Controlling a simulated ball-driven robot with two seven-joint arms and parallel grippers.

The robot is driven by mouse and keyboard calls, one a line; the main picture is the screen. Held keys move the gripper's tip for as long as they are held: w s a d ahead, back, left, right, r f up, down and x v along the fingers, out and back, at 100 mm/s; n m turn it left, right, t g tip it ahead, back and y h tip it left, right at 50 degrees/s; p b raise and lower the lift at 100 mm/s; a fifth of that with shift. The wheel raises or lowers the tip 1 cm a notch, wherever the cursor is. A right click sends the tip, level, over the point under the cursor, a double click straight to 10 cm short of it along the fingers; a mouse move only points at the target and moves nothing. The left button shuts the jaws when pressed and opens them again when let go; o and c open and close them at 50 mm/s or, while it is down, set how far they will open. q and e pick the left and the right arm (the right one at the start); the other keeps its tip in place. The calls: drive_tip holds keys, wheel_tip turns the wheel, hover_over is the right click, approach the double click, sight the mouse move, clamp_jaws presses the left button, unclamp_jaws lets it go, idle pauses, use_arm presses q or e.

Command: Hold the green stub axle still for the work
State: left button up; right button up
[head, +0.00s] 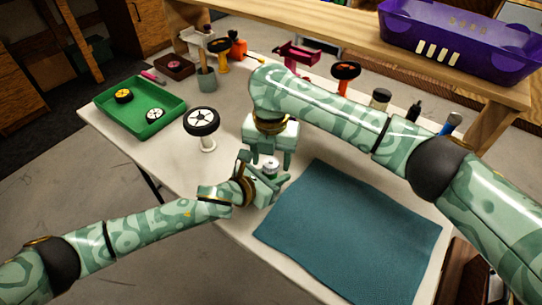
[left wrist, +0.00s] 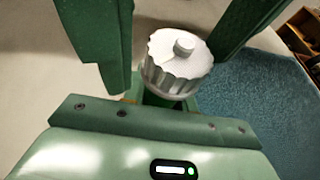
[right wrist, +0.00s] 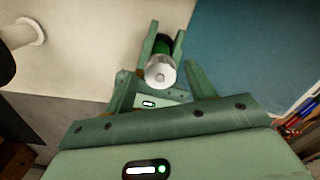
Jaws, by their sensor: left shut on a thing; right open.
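The green stub axle (right wrist: 164,46) is between the fingers of my left gripper (head: 270,177), which is shut on it above the white table. A silver ribbed cap (left wrist: 178,62) with a small round knob sits at the axle's end. It also shows in the right wrist view (right wrist: 160,73) and in the head view (head: 271,165). In the left wrist view the cap hides most of the axle, and only a green bit (left wrist: 168,103) shows below it. My right gripper (head: 275,154) is open and empty, just above and behind the cap, its fingers pointing down.
A blue mat (head: 350,235) lies at the right. A wheel (head: 201,121) on a white stand is left of the grippers. A green tray (head: 165,125) with wheels lies further left. Tools and parts stand along the back, below a wooden shelf with a purple bin (head: 455,45).

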drive_tip(key=shift+c, duration=0.3)
drive_tip(key=c, duration=0.9)
drive_tip(key=shift+m, duration=3)
drive_tip(key=o, duration=1)
drive_tip(key=shift+c, duration=0.2)
